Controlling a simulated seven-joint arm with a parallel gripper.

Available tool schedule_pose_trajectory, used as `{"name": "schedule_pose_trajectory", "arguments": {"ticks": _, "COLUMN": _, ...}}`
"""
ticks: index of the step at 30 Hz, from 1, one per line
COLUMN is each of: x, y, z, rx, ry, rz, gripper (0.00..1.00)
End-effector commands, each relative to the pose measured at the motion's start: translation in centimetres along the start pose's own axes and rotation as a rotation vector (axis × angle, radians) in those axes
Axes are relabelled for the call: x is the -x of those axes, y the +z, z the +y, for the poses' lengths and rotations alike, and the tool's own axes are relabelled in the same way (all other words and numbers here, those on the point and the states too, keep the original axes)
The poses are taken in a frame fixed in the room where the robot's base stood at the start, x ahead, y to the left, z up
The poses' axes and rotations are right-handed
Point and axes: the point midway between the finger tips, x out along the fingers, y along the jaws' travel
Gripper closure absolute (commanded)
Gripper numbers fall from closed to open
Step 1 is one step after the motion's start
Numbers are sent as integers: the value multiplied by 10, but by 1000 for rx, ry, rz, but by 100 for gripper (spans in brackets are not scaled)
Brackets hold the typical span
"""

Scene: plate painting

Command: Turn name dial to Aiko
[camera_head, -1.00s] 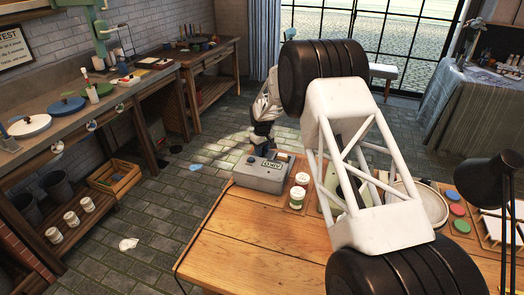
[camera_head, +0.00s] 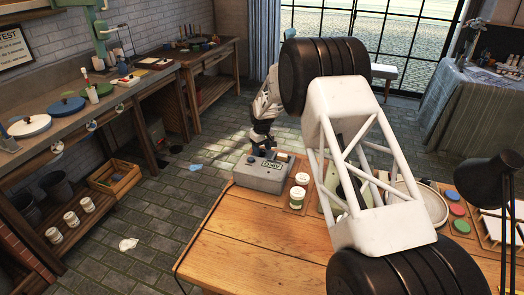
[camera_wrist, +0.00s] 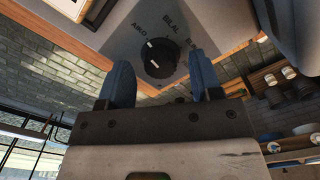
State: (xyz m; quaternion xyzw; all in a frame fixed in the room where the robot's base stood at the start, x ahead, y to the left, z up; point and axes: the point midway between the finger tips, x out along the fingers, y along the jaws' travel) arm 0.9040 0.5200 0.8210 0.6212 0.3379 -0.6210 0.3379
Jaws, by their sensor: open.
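The grey box (camera_head: 262,174) stands at the far left corner of the wooden table and carries the name dial. In the wrist view the dial is a round black knob (camera_wrist: 159,58) on the box's grey face. The names AIKO and BILAL are printed beside it, with another name partly hidden by a finger. A white mark at the knob's edge lies on the AIKO side; I cannot tell for sure that it is the pointer. My gripper (camera_wrist: 162,80) is open, its blue fingers apart below the knob in the wrist view. Contact with the knob cannot be told.
Two lidded jars (camera_head: 298,195) stand just right of the box. My white arm covers much of the table's middle. A black lamp (camera_head: 495,180) and several coloured discs (camera_head: 457,209) are at the right. The table's front left (camera_head: 240,245) is clear.

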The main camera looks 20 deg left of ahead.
Motion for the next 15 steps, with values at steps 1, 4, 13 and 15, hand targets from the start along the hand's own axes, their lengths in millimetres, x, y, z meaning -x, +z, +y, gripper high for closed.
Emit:
{"name": "schedule_pose_trajectory", "arguments": {"ticks": 1, "x": 6, "y": 0, "z": 0, "rx": 0, "ry": 1, "rz": 2, "gripper": 41}}
{"name": "schedule_pose_trajectory", "arguments": {"ticks": 4, "x": 17, "y": 0, "z": 0, "rx": 0, "ry": 1, "rz": 1, "gripper": 41}}
{"name": "schedule_pose_trajectory", "arguments": {"ticks": 13, "x": 54, "y": 0, "z": 0, "rx": 0, "ry": 0, "rz": 1, "gripper": 41}}
{"name": "schedule_pose_trajectory", "arguments": {"ticks": 15, "x": 60, "y": 0, "z": 0, "rx": 0, "ry": 0, "rz": 0, "gripper": 41}}
